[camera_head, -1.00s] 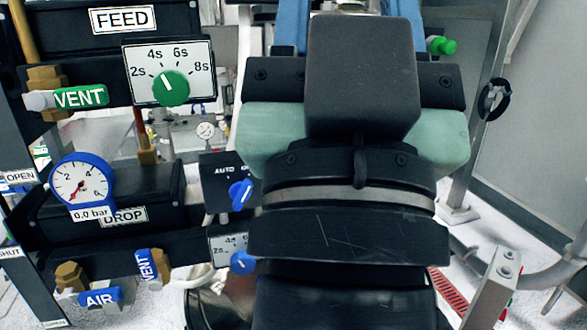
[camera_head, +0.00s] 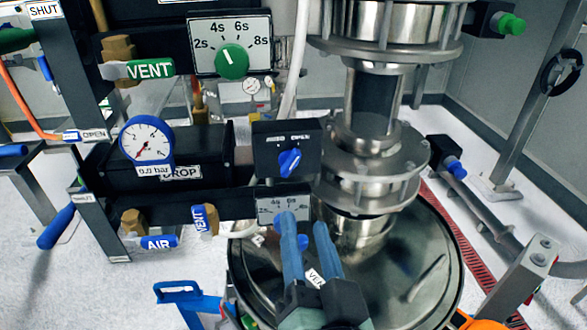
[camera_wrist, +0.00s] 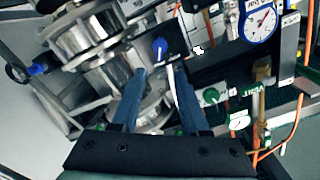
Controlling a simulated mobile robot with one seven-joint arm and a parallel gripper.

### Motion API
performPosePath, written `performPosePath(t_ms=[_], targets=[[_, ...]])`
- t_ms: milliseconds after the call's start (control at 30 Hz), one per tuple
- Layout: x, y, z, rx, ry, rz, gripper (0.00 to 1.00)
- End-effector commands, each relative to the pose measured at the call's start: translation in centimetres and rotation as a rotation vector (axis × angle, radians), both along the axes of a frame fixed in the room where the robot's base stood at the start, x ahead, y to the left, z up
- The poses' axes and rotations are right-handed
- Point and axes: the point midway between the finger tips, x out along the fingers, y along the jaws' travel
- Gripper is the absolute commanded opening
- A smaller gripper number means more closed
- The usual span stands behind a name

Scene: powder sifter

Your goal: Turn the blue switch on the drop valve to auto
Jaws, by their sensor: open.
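The blue switch (camera_head: 290,162) sits on a black box right of the DROP label (camera_head: 182,172). Its white mark slants up to the right, toward the small OPEN lettering rather than the lettering on the left. My gripper (camera_head: 304,224) is open and empty, its two blue fingers apart, below the switch and in front of the lower dial plate (camera_head: 270,208). A blue knob, probably that plate's, shows between the fingers. In the wrist view, a blue switch (camera_wrist: 159,49) on a black box lies beyond the tips of my gripper (camera_wrist: 160,72), not touched.
A steel column (camera_head: 370,130) stands just right of the switch box. A pressure gauge (camera_head: 146,140) and blue VENT (camera_head: 205,219) and AIR (camera_head: 160,242) handles are to the left. Above is a dial with a green knob (camera_head: 232,61). A round steel vessel lid (camera_head: 425,255) lies below.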

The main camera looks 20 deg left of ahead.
Motion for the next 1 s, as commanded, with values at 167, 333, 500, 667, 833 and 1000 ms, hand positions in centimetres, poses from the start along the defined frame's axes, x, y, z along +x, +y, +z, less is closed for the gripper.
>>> performPosePath(t_ms=[167,333,500,667,833,1000], targets=[[1.2,0.6,-0.4,0.0,-0.008,0.003,0.45],[3.3,1.4,0.5,0.001,0.0,0.001,0.45],[6.4,2.7,0.5,0.0,-0.001,-0.001,0.45],[9.0,3.8,0.4,0.0,0.0,-0.001,0.45],[10.7,4.5,0.3,-0.001,-0.001,-0.003,0.45],[11.5,4.8,0.1,-0.002,-0.001,-0.003,0.45]])
